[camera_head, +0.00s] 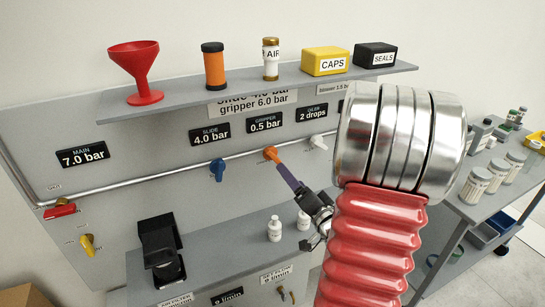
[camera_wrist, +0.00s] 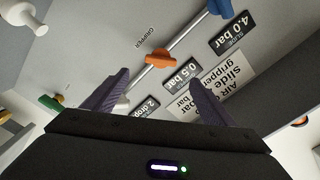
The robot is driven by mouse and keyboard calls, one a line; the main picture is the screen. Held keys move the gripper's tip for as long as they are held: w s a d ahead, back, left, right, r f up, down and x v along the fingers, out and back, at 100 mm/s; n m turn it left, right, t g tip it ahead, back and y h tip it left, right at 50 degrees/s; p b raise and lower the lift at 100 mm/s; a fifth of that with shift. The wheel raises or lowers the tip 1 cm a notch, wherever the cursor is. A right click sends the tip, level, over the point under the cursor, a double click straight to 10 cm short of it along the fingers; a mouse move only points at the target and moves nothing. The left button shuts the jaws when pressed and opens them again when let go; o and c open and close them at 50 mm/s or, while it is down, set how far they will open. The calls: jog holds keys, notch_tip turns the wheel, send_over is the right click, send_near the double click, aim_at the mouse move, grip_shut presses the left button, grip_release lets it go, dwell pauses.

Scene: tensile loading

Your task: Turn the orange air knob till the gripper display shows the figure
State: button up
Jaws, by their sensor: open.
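The orange air knob (camera_head: 270,153) sits on the pipe along the panel, below the gripper display (camera_head: 264,122), which reads 0.5 bar. A sign (camera_head: 252,103) under the shelf reads gripper 6.0 bar; its upper line is partly cut off by the shelf. My gripper (camera_head: 288,175) points at the knob from the lower right. In the wrist view, my gripper (camera_wrist: 161,76) is open, with purple fingers apart on either side of the orange knob (camera_wrist: 160,56). The knob appears a little beyond the fingertips; I cannot tell whether they touch it.
A blue slide knob (camera_head: 217,170) is left of the orange one, and a white knob (camera_head: 318,142) is right. The shelf (camera_head: 200,98) juts out above, holding a red funnel (camera_head: 134,70) and boxes. White bottles (camera_head: 274,229) stand on the bench below.

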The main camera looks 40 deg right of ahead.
aim_at(275, 158)
dwell(0.3)
jog(key=x, duration=1.3)
jog(key=shift+w+d, duration=0.1)
jog(key=shift+w, duration=0.3)
jog(key=shift+c, duration=0.7)
jog(key=c, duration=0.9)
